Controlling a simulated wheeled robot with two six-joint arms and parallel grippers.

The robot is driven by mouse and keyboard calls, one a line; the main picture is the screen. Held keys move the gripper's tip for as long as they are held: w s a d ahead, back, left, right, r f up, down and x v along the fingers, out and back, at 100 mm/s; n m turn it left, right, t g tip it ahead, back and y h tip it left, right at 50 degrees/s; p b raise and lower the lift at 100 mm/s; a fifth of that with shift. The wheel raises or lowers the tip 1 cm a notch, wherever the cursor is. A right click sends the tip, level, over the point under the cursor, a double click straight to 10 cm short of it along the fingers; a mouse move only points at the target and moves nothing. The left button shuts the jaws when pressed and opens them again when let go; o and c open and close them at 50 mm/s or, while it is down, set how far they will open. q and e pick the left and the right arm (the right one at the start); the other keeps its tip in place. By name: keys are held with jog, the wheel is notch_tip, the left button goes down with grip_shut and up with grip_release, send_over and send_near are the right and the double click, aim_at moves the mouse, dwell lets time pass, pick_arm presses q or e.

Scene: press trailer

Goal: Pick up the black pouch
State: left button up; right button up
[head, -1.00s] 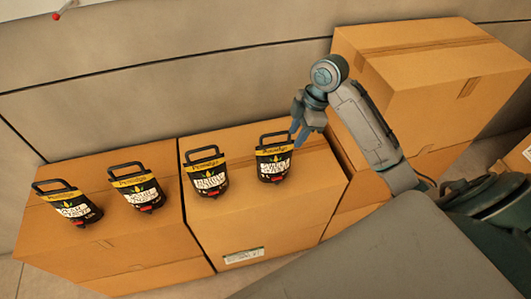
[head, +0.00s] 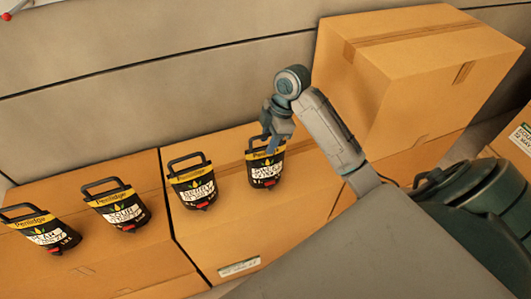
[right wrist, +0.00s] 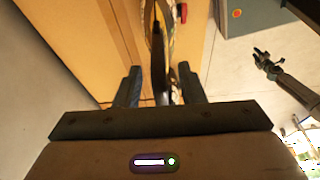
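Several black pouches with yellow bands, white lettering and loop handles stand in a row on cardboard boxes. The rightmost black pouch (head: 265,176) is at my right gripper (head: 270,143), whose fingers reach down over its handle and hide part of it. In the right wrist view my right gripper (right wrist: 158,85) is open, with a finger on each side of the pouch's dark edge or handle (right wrist: 160,50). Whether a finger touches it, I cannot tell. My left gripper (right wrist: 265,58) shows small in the right wrist view, its fingers apart and empty.
The other pouches are a near one (head: 192,188), a middle one (head: 118,208) and a far left one (head: 42,232). A taller cardboard box (head: 410,75) stands close to my right arm. A grey wall (head: 150,75) runs behind the boxes.

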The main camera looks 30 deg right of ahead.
jog(key=shift+x, duration=0.8)
grip_shut()
jog(key=shift+r, duration=0.1)
dwell(0.7)
